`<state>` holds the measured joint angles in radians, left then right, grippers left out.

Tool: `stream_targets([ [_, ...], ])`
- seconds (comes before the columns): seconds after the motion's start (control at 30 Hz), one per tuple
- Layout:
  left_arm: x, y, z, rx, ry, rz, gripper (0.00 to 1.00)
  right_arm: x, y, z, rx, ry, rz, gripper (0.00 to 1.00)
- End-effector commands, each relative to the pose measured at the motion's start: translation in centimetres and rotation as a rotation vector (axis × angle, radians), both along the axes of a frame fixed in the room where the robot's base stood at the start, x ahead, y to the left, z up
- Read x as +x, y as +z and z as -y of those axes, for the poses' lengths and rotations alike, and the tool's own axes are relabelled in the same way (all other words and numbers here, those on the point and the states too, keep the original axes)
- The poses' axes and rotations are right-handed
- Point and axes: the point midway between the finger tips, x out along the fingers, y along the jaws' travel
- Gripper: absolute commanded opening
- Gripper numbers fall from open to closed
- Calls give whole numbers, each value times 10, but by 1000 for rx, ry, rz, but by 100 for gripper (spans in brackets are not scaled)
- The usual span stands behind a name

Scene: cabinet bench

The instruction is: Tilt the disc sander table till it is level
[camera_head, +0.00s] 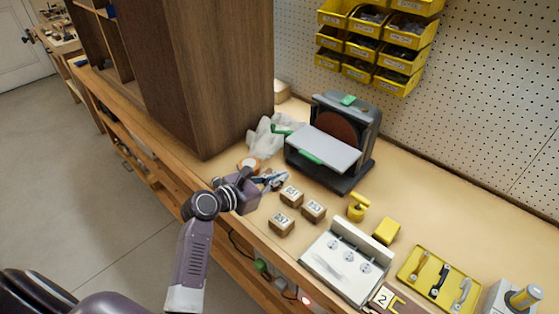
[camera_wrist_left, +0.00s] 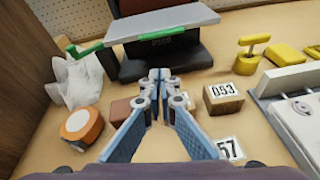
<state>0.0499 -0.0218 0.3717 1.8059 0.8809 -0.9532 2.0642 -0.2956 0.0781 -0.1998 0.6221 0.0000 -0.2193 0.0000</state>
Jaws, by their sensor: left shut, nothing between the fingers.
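The disc sander (camera_head: 368,150) stands on the bench, with a dark reddish disc (camera_head: 336,128) in a grey housing. Its flat grey table (camera_head: 325,148) juts out in front of the disc; the table also shows in the left wrist view (camera_wrist_left: 160,22). I cannot tell its exact tilt. A green handle (camera_wrist_left: 88,48) sticks out at the table's left side, and a green piece (camera_head: 310,157) is on its front edge. My left gripper (camera_head: 283,177) is shut and empty, in front of and below the table, apart from it. My right gripper is not in view.
Several numbered wooden blocks (camera_head: 281,224) lie just right of my left gripper. An orange-and-white roll (camera_wrist_left: 80,124) and a crumpled white cloth (camera_wrist_left: 78,80) lie to its left. A tall wooden cabinet (camera_head: 205,70) stands at left. A white panel (camera_head: 345,262) lies at front right.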

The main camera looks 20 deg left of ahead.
Motion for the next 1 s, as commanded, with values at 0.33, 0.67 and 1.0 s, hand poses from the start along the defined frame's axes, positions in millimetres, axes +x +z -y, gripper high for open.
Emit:
stream_targets([
  [0.33, 10, -17, 5, -129, 69, -42, 0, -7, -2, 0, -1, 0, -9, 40],
  [0.67, 64, -35, 25, -124, 67, -41, 0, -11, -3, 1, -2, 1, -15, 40],
  [1.0, 82, -10, 31, -121, 67, -40, 0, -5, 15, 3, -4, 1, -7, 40],
])
